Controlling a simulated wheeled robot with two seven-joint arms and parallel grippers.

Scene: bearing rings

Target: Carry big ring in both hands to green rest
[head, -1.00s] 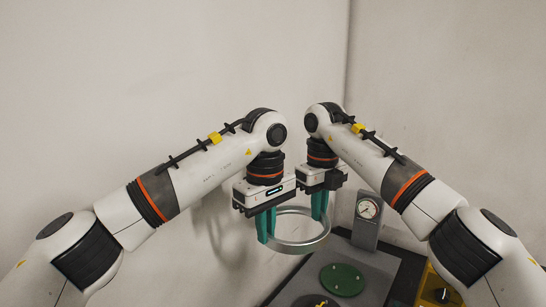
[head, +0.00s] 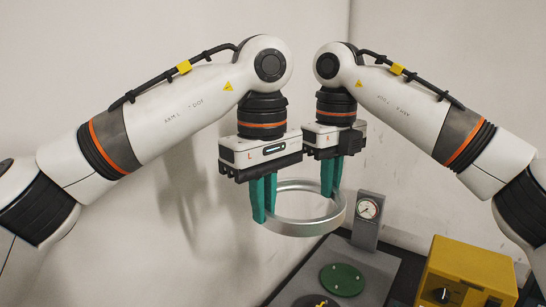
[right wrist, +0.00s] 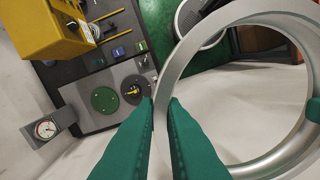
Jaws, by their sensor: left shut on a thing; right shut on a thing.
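The big ring (head: 300,228) is a silver metal band held level in the air between my two grippers. My left gripper (head: 264,218) is shut on its near left side. My right gripper (head: 331,192) is shut on its far right side. In the right wrist view the big ring (right wrist: 185,62) fills the right half, with green fingers (right wrist: 163,103) closed on its wall. The green rest (head: 342,279) is a round green disc on a grey plate, below and right of the ring. It also shows in the right wrist view (right wrist: 104,100), clear of the ring.
A gauge (head: 368,209) on a grey post stands at the back of the grey plate (head: 375,270). A yellow box (head: 468,272) with a black knob is at right. A dark disc with a yellow piece (head: 316,301) lies near the green rest. White walls stand behind and left.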

